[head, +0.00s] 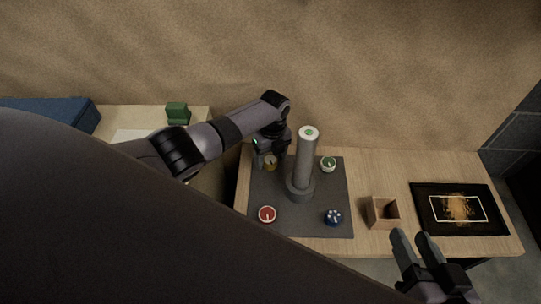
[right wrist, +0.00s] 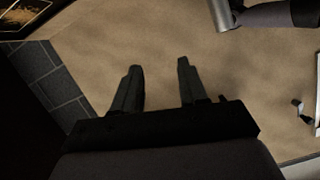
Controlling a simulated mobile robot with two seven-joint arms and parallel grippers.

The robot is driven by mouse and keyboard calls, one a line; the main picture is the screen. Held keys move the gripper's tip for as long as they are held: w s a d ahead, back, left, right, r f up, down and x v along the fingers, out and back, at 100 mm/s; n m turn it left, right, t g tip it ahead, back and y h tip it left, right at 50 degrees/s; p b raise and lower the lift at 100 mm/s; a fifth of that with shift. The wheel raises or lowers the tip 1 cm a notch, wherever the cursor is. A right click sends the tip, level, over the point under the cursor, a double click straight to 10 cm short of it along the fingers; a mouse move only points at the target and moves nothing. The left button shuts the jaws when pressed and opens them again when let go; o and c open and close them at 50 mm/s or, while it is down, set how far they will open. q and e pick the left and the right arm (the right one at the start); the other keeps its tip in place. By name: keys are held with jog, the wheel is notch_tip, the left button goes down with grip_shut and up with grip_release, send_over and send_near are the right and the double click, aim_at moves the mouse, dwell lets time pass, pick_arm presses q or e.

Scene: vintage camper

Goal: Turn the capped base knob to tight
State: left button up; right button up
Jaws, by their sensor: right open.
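Several small round knobs sit on a dark grey mat (head: 300,222): a brass one (head: 270,164), a green-and-white one (head: 328,164), a red one (head: 267,214) and a dark blue one (head: 333,217). A grey post (head: 305,165) with a green-marked top stands among them on a round base. I cannot tell which knob is the capped base knob. My left gripper (head: 268,153) points down at the brass knob and partly hides it; its jaw gap is unclear. My right gripper (head: 416,240) is open and empty by the table's front edge, also in the right wrist view (right wrist: 158,78).
A small open wooden box (head: 382,212) and a black tray with a gold picture (head: 435,208) stand right of the mat. A green object (head: 177,113) and a blue case (head: 50,113) are at the left. Bare table (head: 400,165) lies behind the box.

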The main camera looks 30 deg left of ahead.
aim_at(271, 159)
pick_arm(q)
jog(key=shift+r, duration=0.25)
notch_tip(271, 159, up, 6)
jog(key=p, duration=0.4)
jog(key=shift+w+f, duration=0.1)
jog(key=shift+r, duration=0.45)
pick_arm(e)
jog(key=shift+s+d+r+g+h, duration=0.1)
jog(key=shift+d+r+g+h, duration=0.05)
jog(key=shift+r+g+h, duration=0.2)
jog(key=shift+f, duration=0.1)
